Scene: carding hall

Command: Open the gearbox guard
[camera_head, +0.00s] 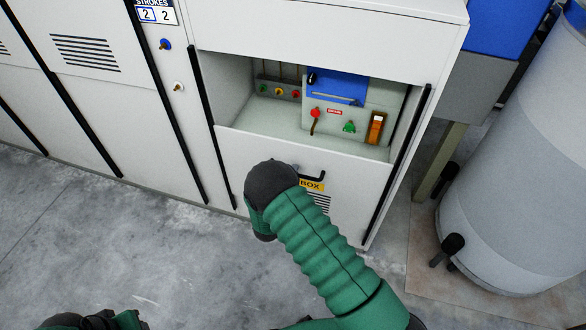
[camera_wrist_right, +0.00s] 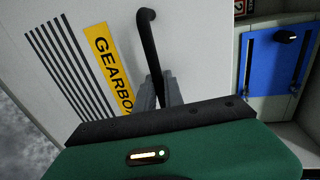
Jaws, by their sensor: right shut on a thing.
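The gearbox guard (camera_head: 345,183) is a white panel on the machine front, between two black vertical rails. It sits low, with an open bay above its top edge. It carries a yellow label (camera_wrist_right: 108,65) reading GEARBOX, a vent grille and a black bar handle (camera_wrist_right: 149,45). In the right wrist view my right gripper (camera_wrist_right: 160,92) has its grey fingers shut on the handle. In the head view my green right forearm hides much of the guard. My left gripper (camera_head: 100,320) shows only as a dark part at the bottom left edge; its fingers cannot be made out.
Inside the bay are a blue panel (camera_head: 336,88), coloured knobs and an orange switch (camera_head: 376,128). A large grey drum (camera_head: 515,190) stands at the right, beside a stand leg (camera_head: 440,160). The concrete floor at left is clear.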

